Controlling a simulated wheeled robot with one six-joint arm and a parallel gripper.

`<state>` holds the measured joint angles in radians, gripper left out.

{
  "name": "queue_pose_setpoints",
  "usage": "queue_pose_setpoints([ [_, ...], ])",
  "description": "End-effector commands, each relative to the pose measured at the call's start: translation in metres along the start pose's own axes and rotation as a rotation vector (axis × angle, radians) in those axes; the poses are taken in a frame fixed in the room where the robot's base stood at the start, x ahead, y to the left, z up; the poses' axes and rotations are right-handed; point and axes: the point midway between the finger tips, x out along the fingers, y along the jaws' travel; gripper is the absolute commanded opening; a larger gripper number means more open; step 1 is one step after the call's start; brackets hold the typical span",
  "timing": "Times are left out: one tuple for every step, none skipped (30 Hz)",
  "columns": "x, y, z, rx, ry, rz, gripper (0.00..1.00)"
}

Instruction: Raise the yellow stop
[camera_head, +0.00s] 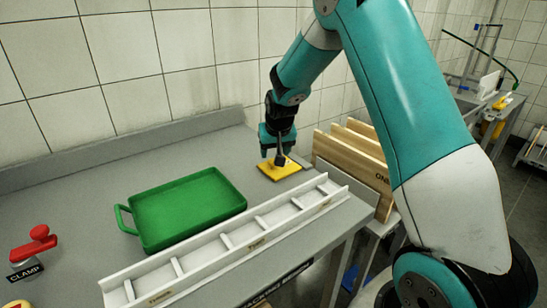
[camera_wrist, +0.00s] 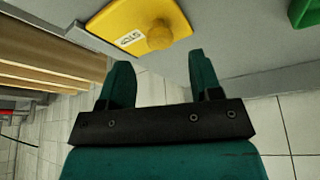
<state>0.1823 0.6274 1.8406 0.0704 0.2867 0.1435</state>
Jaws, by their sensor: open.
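The yellow stop (camera_head: 287,172) is a flat yellow plate on the grey worktop, near its right end. In the wrist view the stop (camera_wrist: 120,18) shows a round knob and a small white label. My gripper (camera_head: 279,153) is close to the stop and partly hides it in the head view. In the wrist view my gripper (camera_wrist: 160,68) has its two teal fingers apart with nothing between them. The knob appears just beyond the fingertips, roughly in line with the gap. I cannot tell whether the fingers touch the stop.
A green tray (camera_head: 190,209) with a handle lies left of the stop. A white ladder-like rail (camera_head: 228,242) runs along the front edge. A red clamp (camera_head: 35,246) stands at the left. Upright wooden boards (camera_head: 352,164) stand close right of the stop.

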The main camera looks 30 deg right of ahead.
Motion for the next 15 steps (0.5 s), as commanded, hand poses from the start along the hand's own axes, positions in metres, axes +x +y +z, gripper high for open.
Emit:
queue_pose_setpoints([
  [0.01, 0.0, 0.0, 0.0, -0.002, 0.0, 0.58],
  [0.015, 0.0, 0.0, 0.0, -0.003, 0.0, 0.58],
  [0.022, 0.0, 0.0, 0.0, -0.002, 0.0, 0.58],
  [0.026, 0.0, 0.0, 0.0, -0.002, 0.0, 0.58],
  [0.03, 0.0, 0.0, 0.0, -0.001, 0.0, 0.58],
  [0.034, 0.0, 0.0, 0.0, -0.001, 0.0, 0.58],
  [0.037, 0.0, 0.0, 0.0, -0.001, 0.0, 0.58],
  [0.039, 0.0, 0.0, 0.0, 0.0, 0.0, 0.58],
  [0.042, 0.0, 0.0, 0.0, 0.0, 0.0, 0.58],
  [0.043, 0.0, 0.0, 0.0, 0.0, 0.0, 0.58],
  [0.045, 0.0, 0.0, 0.0, 0.0, -0.001, 0.58],
  [0.045, 0.0, 0.0, 0.0, 0.001, -0.001, 0.58],
  [0.046, 0.0, 0.0, 0.0, 0.001, -0.001, 0.58],
  [0.046, 0.0, 0.0, 0.0, 0.002, -0.001, 0.58],
  [0.046, 0.0, 0.0, 0.0, 0.002, -0.001, 0.58],
])
